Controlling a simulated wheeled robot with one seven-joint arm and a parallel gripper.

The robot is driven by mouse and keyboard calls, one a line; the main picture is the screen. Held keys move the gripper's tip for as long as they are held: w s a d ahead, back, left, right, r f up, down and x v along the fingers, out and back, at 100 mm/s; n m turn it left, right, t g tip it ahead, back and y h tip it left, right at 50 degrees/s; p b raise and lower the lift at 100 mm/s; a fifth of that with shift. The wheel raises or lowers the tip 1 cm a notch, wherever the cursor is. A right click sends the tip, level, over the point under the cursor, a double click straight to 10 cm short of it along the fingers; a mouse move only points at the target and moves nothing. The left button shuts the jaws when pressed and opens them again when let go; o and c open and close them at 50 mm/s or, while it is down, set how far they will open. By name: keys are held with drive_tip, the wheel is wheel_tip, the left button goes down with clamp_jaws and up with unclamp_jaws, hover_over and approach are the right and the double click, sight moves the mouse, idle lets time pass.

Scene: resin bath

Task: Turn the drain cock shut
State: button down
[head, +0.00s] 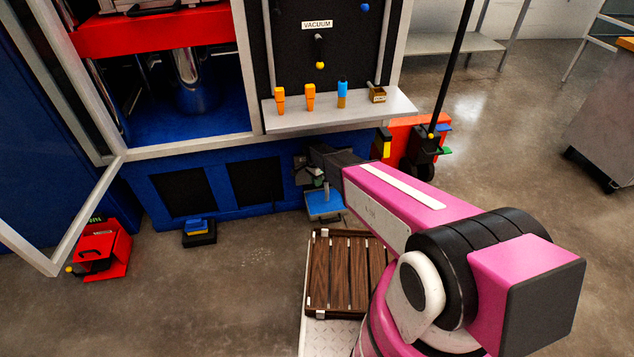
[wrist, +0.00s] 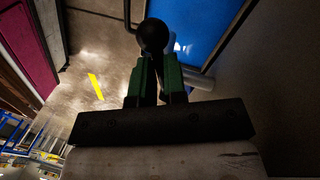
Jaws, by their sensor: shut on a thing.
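The drain cock's black ball knob (wrist: 153,36) is at the top middle of the wrist view, with a thin bent handle rod (wrist: 129,14) running up and left from it. My gripper (wrist: 155,72) has green-sided fingers, and their tips are closed on the knob. In the head view my gripper (head: 318,182) is low at the front of the blue machine base, right of the dark grilles. Grey fittings (head: 301,172) show beside it there. My own arm hides much of the cock in that view, and I cannot tell the handle's angle exactly.
A blue tray (head: 325,207) sits below the gripper and also shows in the wrist view (wrist: 205,30). A grey pipe stub (wrist: 196,81) is close right of the fingers. A slatted wooden platform (head: 342,272) stands in front. A red trolley (head: 408,140) is behind my arm.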

drive_tip(key=shift+s+a, duration=0.1)
drive_tip(key=shift+s, duration=0.05)
drive_tip(key=c, duration=1.2)
unclamp_jaws()
drive_tip(key=shift+o, duration=0.2)
